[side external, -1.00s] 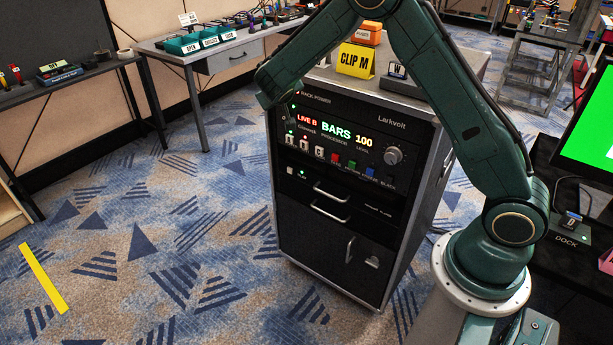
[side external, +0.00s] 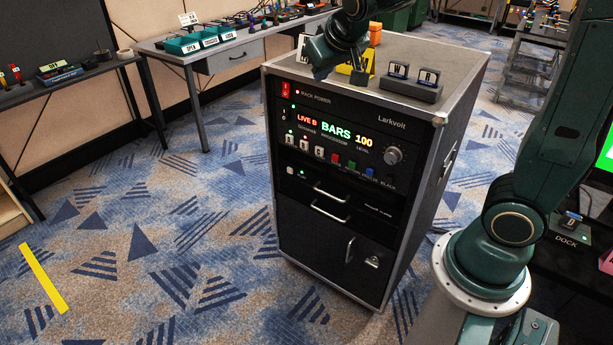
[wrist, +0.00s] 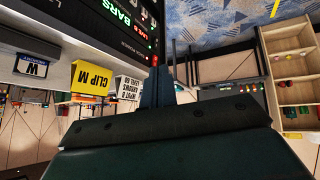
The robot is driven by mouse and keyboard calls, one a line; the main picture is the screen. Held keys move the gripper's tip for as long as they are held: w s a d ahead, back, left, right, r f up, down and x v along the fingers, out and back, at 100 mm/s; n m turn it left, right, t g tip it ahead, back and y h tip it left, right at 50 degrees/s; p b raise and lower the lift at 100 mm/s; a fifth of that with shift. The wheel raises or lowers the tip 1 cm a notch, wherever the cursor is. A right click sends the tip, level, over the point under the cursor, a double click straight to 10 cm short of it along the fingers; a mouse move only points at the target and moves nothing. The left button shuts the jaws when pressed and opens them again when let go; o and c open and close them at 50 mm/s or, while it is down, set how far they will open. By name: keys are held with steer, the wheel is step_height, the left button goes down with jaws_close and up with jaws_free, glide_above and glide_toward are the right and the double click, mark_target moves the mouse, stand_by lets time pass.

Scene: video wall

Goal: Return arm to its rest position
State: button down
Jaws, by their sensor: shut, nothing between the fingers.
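My gripper (side external: 319,72) is a dark green tool at the top of the side view, over the front left part of the rack's top. It holds nothing. In the wrist view its fingers (wrist: 158,80) appear together, pointing past the tilted rack. The black rack (side external: 335,225) stands upright on the carpet, its panel lit with "LIVE B", "BARS" and "100". My upper arm rises at the right, and its upper part leaves the frame.
A table (side external: 232,52) stands behind left. Open carpet lies left of the rack.

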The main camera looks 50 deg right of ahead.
steer(key=s+a+n+y, duration=0.2)
steer(key=s+a, duration=0.2)
steer(key=s, duration=0.7)
steer(key=s+a+n+g+y, duration=0.1)
steer(key=s+a, duration=0.3)
steer(key=s, duration=0.7)
steer(key=shift+s+f+n+y, duration=0.2)
steer(key=shift+n+y, duration=0.2)
steer(key=shift+y, duration=0.2)
